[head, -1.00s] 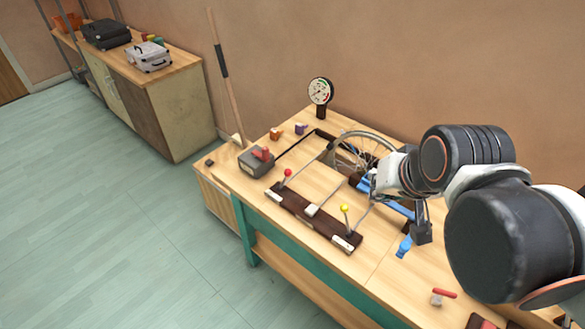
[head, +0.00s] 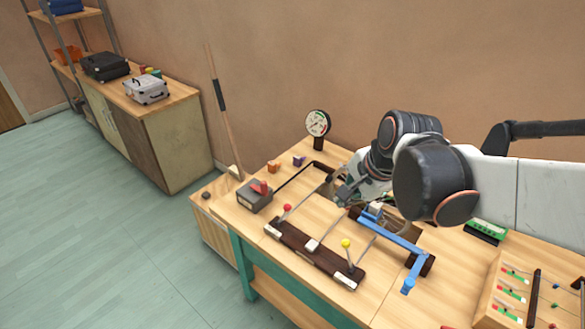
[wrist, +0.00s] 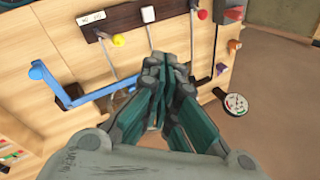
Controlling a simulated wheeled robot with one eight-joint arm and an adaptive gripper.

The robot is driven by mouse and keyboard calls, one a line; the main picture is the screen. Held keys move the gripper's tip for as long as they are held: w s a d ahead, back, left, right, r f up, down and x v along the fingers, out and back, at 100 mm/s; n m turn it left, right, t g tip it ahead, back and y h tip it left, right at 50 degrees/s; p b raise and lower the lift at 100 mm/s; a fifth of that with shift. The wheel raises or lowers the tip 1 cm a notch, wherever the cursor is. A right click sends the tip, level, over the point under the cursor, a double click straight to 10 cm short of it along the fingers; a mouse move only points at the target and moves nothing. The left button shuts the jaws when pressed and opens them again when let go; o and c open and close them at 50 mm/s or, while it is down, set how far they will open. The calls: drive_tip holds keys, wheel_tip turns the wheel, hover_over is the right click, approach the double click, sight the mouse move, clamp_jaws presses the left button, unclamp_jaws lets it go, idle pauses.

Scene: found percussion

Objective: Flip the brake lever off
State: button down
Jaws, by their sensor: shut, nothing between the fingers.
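A dark wooden board (head: 310,255) lies along the table's front edge with small white labels, too small to read. A red-knobbed lever (head: 287,208) stands at its left end and a yellow-knobbed lever (head: 346,243) at its right end. I cannot tell which is the brake lever. The wrist view shows the yellow knob (wrist: 118,40) left of my fingers and the red knob (wrist: 202,14) to their upper right. My gripper (head: 343,193) is shut and empty over the wheel area behind the board; its fingers (wrist: 168,65) hide much of the wheel.
A blue bar frame (head: 395,240) lies right of the gripper. A gauge (head: 317,123) stands at the back. A grey box with a red switch (head: 255,197) sits at the left. A wooden panel with small levers (head: 515,290) is at the front right.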

drive_tip(key=w+a+f+m+g+y, duration=0.1)
drive_tip(key=w+a+f+m, duration=0.1)
drive_tip(key=w+f+m, duration=0.6)
drive_tip(key=f+m, duration=0.1)
drive_tip(key=m, duration=0.2)
drive_tip(key=shift+w+f+g+y, duration=0.25)
drive_tip(key=shift+f+g+y, duration=0.05)
drive_tip(key=shift+g+y, duration=0.1)
drive_tip(key=shift+a+f, duration=0.1)
drive_tip(key=w+a+f+b, duration=0.4)
drive_tip(key=a+f, duration=0.2)
drive_tip(key=f, duration=0.2)
drive_tip(key=shift+w+a+f, duration=0.15)
drive_tip(key=shift+w+f, duration=0.05)
drive_tip(key=shift+w, duration=0.05)
drive_tip(key=shift+w+a+r, duration=0.1)
